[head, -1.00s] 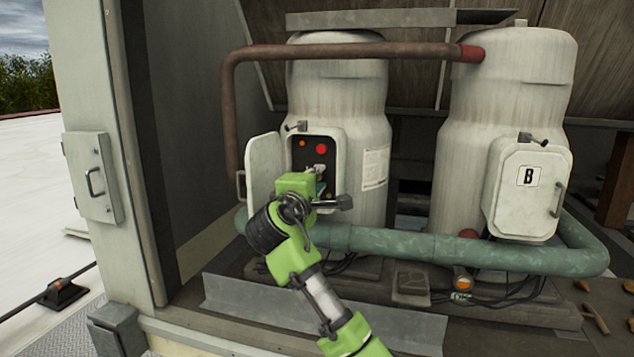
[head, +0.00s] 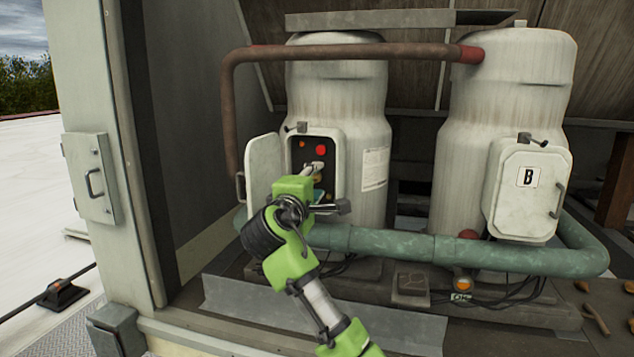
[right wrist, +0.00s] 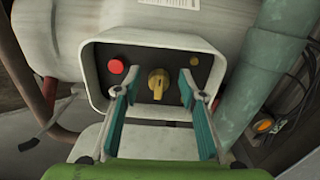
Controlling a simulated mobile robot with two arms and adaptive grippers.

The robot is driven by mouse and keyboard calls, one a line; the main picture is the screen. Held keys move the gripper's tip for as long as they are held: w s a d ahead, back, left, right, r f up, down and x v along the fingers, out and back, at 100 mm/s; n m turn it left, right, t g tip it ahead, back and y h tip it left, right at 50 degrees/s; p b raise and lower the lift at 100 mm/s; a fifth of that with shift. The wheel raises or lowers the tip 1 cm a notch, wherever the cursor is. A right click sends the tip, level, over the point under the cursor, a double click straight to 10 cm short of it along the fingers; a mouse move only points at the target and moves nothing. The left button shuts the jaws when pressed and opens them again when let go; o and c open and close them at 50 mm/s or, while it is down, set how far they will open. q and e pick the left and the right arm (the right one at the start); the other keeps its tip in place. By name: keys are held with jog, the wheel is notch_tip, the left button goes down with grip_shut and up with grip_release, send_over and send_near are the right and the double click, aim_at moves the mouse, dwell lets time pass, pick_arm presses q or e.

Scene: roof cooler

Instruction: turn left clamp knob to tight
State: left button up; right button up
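The yellow clamp knob (right wrist: 158,84) sits in the middle of the dark panel inside the open control box (right wrist: 95,75) in the right wrist view. In the head view this box (head: 340,160) is on the left tank, and my gripper largely covers the knob. My right gripper (right wrist: 158,92) is open, with one teal-padded finger on each side of the knob and gaps between them and it. Its fingertips also show at the box opening in the head view (head: 318,178). The knob's setting cannot be read. My left gripper is not in view.
A red button (right wrist: 116,66) is beside the knob. The box's door (head: 263,172) stands open at left. The right tank (head: 510,90) has a shut box marked B (head: 528,178). A green pipe (head: 400,245) runs below, and a brown pipe (head: 340,50) above.

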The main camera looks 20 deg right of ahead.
jog(key=v, duration=1.1)
jog(key=shift+w, duration=0.1)
